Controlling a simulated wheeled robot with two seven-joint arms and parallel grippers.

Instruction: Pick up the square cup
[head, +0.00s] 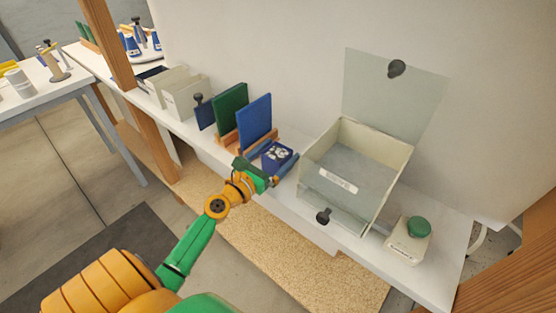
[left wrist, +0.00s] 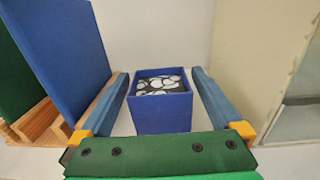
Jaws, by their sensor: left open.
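The square cup (left wrist: 161,114) is blue and open-topped, and holds several white ring-like pieces on a dark ground. It stands upright on the white shelf. In the head view the cup (head: 276,155) is beside the blue panel, partly hidden by my gripper. My left gripper (head: 272,166) is open, with one blue finger on each side of the cup. In the left wrist view a gap shows between the cup and each finger of the gripper (left wrist: 160,76). My right gripper is not in view.
A blue panel (head: 255,121) and a green panel (head: 230,110) stand in wooden racks left of the cup. A clear-lidded bin (head: 385,193) stands close on the right, lid raised. A green-capped container (head: 408,243) is farther right. The shelf (head: 292,205) ends just in front.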

